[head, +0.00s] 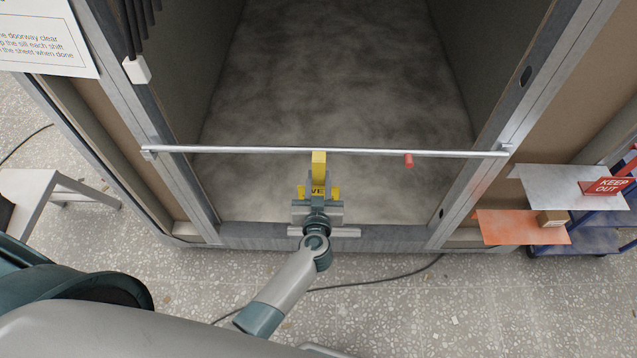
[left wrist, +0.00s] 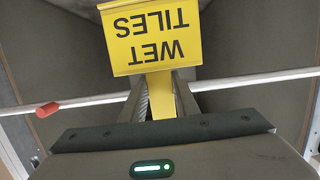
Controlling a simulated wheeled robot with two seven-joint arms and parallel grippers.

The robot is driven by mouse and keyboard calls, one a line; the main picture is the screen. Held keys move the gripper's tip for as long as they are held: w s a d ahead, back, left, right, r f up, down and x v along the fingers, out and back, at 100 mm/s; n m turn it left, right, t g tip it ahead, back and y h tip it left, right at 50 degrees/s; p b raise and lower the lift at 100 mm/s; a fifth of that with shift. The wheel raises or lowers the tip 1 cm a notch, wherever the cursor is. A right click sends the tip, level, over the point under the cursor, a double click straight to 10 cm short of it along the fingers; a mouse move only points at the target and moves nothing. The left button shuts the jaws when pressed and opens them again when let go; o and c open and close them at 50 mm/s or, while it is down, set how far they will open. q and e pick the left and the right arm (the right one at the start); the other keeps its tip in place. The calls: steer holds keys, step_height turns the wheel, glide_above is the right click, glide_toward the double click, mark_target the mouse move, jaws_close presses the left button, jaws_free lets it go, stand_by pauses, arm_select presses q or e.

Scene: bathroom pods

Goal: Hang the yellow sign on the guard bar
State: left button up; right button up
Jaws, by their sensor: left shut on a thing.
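The yellow sign (head: 319,165) is in my left gripper (head: 318,188), in front of the doorway. In the left wrist view the sign (left wrist: 152,38) reads "WET TILES" upside down, and the left gripper (left wrist: 161,98) is shut on its narrow yellow stem. The guard bar (head: 240,150) is a thin metal rail across the doorway. The sign's top overlaps the bar in the head view. In the left wrist view the bar (left wrist: 255,80) passes behind the stem and fingers. I cannot tell whether the sign touches the bar. My right gripper is not in view.
A red peg (head: 408,160) sits on the bar right of the sign. At right, a blue cart (head: 590,240) stands by a red "KEEP OUT" sign (head: 606,186), an orange panel (head: 510,228) and a small box (head: 553,218). A pale stool (head: 35,190) stands left. A cable (head: 380,281) crosses the floor.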

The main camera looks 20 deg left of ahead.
arm_select(q)
steer(key=f+x, duration=0.1)
steer(key=x, duration=0.6)
steer(key=shift+s+f, duration=0.2)
steer(key=shift+f, duration=0.05)
stand_by(0.6)
stand_by(0.4)
steer(key=o, duration=1.2)
steer(key=shift+o, duration=0.2)
steer(key=shift+s, duration=0.1)
